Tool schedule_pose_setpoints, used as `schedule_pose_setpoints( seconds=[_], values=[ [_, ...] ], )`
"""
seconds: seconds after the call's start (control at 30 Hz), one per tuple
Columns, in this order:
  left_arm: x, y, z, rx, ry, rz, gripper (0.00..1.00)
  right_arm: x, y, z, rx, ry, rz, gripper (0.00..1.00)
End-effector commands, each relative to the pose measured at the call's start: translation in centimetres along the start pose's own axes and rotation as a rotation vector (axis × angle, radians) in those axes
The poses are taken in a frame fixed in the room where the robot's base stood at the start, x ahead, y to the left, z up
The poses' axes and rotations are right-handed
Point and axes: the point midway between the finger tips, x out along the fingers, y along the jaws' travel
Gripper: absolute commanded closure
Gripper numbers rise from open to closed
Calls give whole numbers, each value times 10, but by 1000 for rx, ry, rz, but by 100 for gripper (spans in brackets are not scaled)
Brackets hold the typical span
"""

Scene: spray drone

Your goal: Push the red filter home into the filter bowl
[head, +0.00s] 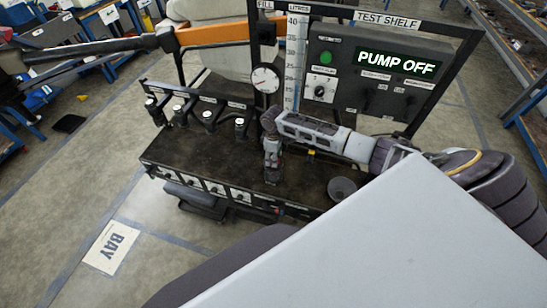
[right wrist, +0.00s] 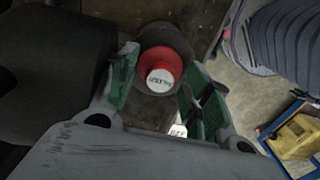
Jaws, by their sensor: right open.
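The red filter (right wrist: 158,62) shows in the right wrist view with a pale, lettered end facing the camera. It sits within a dark round rim, which looks like the filter bowl (right wrist: 172,38); how deep it sits I cannot tell. My right gripper (right wrist: 163,75) is open, its green-padded fingers on either side of the filter, with no clear contact. My left gripper is not in view.
The dark bench (head: 205,158) carries several valves (head: 209,120) at left and a grey round cup (head: 342,188) at right. Behind stand a gauge (head: 265,79), a scale (head: 294,65) and a panel reading PUMP OFF (head: 397,63). The bench's front left is clear.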

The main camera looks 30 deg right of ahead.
Motion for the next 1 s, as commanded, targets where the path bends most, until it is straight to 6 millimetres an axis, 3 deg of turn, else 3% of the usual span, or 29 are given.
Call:
schedule_pose_setpoints(
  seconds=[0.27,0.7,1.0],
  values=[
    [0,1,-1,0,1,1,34,-27,0,0,-2,1,1,50],
    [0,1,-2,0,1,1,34,-91,0,0,-1,1,1,50],
    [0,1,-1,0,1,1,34,-114,0,0,0,0,0,50]
  ],
)
